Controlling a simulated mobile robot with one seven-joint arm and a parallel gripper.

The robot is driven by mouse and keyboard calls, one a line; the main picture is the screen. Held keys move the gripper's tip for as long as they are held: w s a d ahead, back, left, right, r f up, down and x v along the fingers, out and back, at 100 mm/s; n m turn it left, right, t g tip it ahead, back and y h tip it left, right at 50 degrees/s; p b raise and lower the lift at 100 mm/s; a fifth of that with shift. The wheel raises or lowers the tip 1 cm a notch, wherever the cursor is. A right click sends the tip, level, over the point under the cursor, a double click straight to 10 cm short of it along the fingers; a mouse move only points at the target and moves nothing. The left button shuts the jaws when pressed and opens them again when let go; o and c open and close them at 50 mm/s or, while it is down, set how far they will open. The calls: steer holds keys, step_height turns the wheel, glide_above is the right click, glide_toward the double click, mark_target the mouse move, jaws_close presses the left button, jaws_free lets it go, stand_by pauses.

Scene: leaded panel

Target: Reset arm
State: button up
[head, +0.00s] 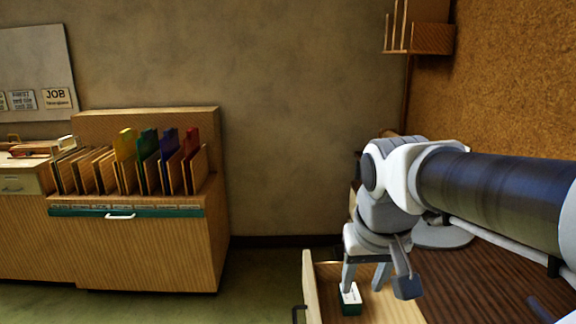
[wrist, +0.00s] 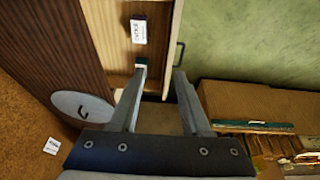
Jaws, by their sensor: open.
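My gripper (head: 364,286) is open, pointing down over an open wooden drawer (head: 312,288) in the head view. In the wrist view its two grey fingers (wrist: 160,72) stand apart with nothing between them. A small dark green box with a white label (head: 350,299) sits in the drawer just below the left finger. A green-topped thing (wrist: 141,63) shows at the tip of the left finger in the wrist view; I cannot tell whether they touch. A white-labelled block (wrist: 138,31) lies farther along the drawer.
A dark wooden bench top (head: 478,272) is under my arm at the right, beside a cork wall (head: 515,80). A wooden cabinet (head: 140,250) with upright coloured glass sheets stands at the left. A small shelf (head: 432,39) hangs upper right. Floor between cabinet and drawer is clear.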

steer(key=s+d+f+t, duration=0.2)
steer(key=s, duration=0.8)
step_height(320, 180, up, 14)
steer(key=p, duration=1.5)
steer(key=shift+s+d+r, duration=0.2)
steer(key=shift+r, duration=0.05)
